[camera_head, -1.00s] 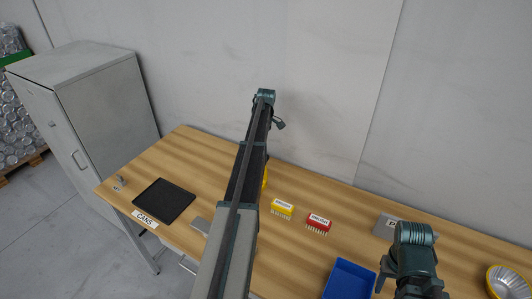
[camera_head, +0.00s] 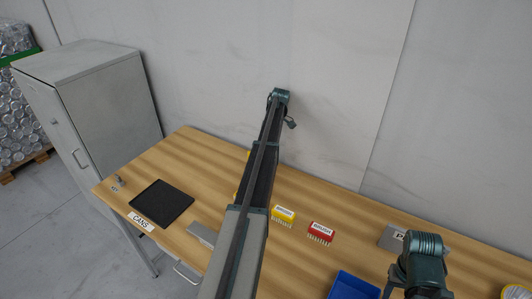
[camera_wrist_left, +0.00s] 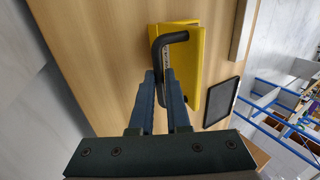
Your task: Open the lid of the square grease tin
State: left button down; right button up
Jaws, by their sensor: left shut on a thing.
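The yellow grease tin (camera_wrist_left: 214,62) has a bent black handle (camera_wrist_left: 155,62) and lies in front of my left gripper in the left wrist view. My left gripper (camera_wrist_left: 161,80) is shut on this handle, with its fingers against the handle's straight part. In the head view my left arm covers most of the tin, and only small yellow patches (camera_head: 248,154) show at the arm's left edge. I cannot tell how far the lid stands open. My right gripper (camera_head: 416,282) is low at the right of the head view; its fingertips are not clear.
A blue bin (camera_head: 352,286) is at the front. A grey cabinet (camera_head: 110,100) stands beside the table.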

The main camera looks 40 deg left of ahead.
pick_arm(q)
jog(key=c, duration=0.9)
grip_release()
jog(key=shift+a, duration=0.1)
jog(key=shift+r, duration=0.1)
jog(key=s+d+r+p, duration=0.1)
jog(key=s+d, duration=0.2)
jog(key=s, duration=0.1)
jog(key=s+d+r+p, duration=0.2)
jog(key=s+d, duration=0.2)
jog(key=s+d+r+p, duration=0.1)
jog(key=s+d+p, duration=0.1)
jog(key=s+d, duration=0.1)
jog(key=shift+s+d+r, duration=0.15)
jog(key=shift+s+r, duration=0.25)
jog(key=shift+s, duration=0.35)
